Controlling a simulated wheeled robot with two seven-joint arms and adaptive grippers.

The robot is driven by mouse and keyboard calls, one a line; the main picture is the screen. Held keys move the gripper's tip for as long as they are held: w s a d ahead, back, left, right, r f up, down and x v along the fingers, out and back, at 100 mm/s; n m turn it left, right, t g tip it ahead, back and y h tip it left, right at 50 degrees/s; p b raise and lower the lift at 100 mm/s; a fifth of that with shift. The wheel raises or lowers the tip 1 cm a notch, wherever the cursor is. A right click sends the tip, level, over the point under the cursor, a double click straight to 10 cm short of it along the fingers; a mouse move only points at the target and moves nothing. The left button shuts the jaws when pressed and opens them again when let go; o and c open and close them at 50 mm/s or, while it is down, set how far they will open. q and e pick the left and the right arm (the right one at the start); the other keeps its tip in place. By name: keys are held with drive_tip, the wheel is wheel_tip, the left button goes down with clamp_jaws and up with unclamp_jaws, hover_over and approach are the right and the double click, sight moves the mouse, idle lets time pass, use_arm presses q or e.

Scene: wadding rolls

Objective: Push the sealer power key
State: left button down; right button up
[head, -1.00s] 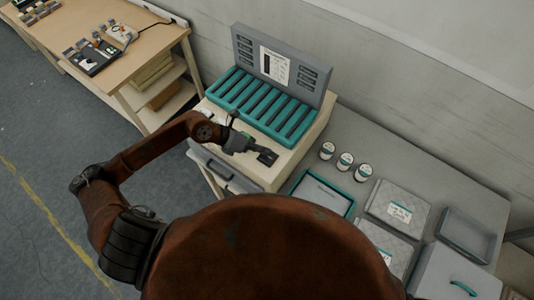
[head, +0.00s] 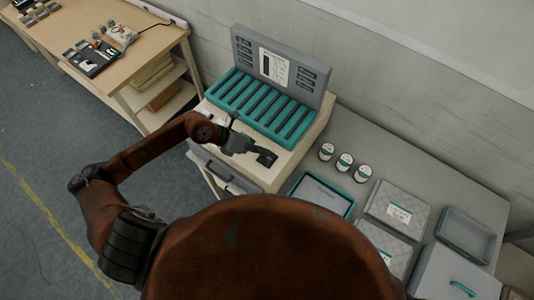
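My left gripper (head: 266,158) is dark and hovers over or near the pale front top of the cabinet that bears the teal slotted rack (head: 262,106). Its fingertips are small and dark, and I cannot tell whether they are apart; I see nothing held. No key that I can surely call the sealer's power key shows. A dark, flat device (head: 92,60) with a pale part lies on the wooden table at the upper left, well away from the gripper; I cannot tell whether it is the sealer. My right gripper is out of view.
A grey panel with a paper label (head: 274,67) stands behind the rack. Several items stand on the grey table (head: 385,150) at right: small white jars (head: 344,161), a teal-rimmed tray (head: 321,195), quilted packs (head: 398,205) and a grey bin (head: 465,235). Bare floor lies left.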

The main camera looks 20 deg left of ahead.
use_arm(q)
drive_tip(key=shift+r+p, duration=1.5)
drive_tip(key=shift+r, duration=1.25)
